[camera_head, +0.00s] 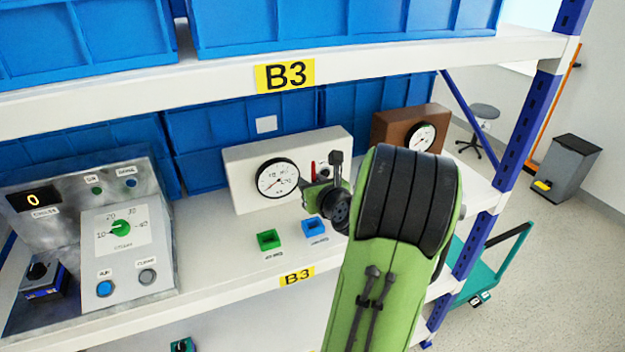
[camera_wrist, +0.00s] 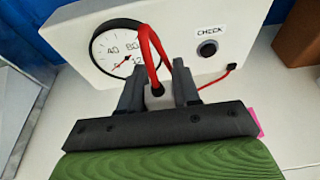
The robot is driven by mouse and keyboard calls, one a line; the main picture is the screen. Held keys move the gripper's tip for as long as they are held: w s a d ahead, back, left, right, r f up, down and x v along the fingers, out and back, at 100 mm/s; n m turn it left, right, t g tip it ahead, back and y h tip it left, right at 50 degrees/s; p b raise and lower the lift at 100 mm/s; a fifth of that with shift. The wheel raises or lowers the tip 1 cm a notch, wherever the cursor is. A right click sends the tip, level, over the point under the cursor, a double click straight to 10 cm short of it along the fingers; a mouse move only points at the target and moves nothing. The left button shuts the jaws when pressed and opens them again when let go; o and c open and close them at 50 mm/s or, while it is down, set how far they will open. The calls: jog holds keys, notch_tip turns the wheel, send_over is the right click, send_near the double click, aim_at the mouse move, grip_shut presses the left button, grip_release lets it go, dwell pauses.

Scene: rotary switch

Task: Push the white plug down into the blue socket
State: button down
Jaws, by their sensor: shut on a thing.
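The white plug (camera_wrist: 156,98) shows between the two dark fingers of my gripper (camera_wrist: 157,82) in the wrist view, and the fingers are shut on it. A red cable (camera_wrist: 149,45) loops up from the plug and runs to the white gauge box. In the head view the blue socket (camera_head: 314,228) stands on the shelf in front of that box. My gripper is above and behind the blue socket there, close to the box front, partly hidden by my own arm. The plug cannot be made out in the head view. The blue socket is not visible in the wrist view.
A green socket (camera_head: 269,240) stands just left of the blue one. The white gauge box (camera_head: 238,168) is behind them. A grey control panel (camera_head: 160,230) fills the left shelf. A brown gauge box (camera_head: 393,124) is at the right. The upper shelf (camera_head: 370,59) hangs overhead.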

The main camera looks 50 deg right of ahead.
jog(key=b, duration=0.4)
send_over(310, 219)
notch_tip(310, 219, down, 6)
jog(key=shift+r, duration=0.1)
jog(key=shift+r+p, duration=0.15)
jog(key=shift+p, duration=0.35)
dwell(1.5)
jog(key=shift+f+b, duration=1.3)
jog(key=shift+f, duration=0.4)
jog(key=c, duration=0.7)
grip_release()
jog(key=shift+c, duration=0.2)
